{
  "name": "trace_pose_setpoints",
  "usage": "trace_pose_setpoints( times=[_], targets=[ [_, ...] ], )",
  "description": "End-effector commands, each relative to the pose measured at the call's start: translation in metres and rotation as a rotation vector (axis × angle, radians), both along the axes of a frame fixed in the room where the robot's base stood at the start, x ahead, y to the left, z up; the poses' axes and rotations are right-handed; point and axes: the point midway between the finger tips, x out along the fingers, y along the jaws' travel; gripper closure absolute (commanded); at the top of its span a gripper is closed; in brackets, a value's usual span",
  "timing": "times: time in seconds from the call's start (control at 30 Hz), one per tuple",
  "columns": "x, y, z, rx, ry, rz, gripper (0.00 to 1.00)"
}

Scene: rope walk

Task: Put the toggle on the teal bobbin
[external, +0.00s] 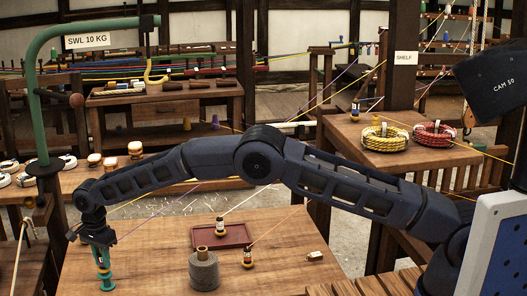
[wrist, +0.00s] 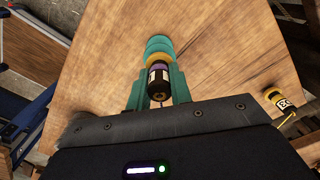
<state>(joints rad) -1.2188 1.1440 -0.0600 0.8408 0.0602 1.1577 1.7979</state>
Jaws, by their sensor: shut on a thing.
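My gripper (external: 103,262) is low over the left front of the wooden table, pointing down. In the wrist view its teal fingers (wrist: 158,88) are shut on the toggle (wrist: 158,80), a dark piece with a white label, a purple band and a yellow-orange collar. Teal rounded discs, apparently the teal bobbin (wrist: 158,44), show directly past the collar, in line with the toggle. The bobbin's foot (external: 107,285) shows under the fingers in the external view. The fingers hide much of the toggle there, and I cannot tell whether it touches the bobbin.
A grey twine spool (external: 204,272) stands mid-table. A small pale block (external: 314,256) lies further right. A green post (external: 40,110) rises at left. Cords cross behind.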

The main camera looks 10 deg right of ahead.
Motion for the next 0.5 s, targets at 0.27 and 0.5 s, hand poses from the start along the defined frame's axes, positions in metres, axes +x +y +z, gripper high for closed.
trace_pose_setpoints(
  times=[0.27, 0.5],
  targets=[
    [-0.0001, -0.0001, -0.0027, 0.000, 0.000, 0.000, 0.57],
    [-0.0001, -0.0001, -0.0026, 0.000, 0.000, 0.000, 0.57]
  ],
)
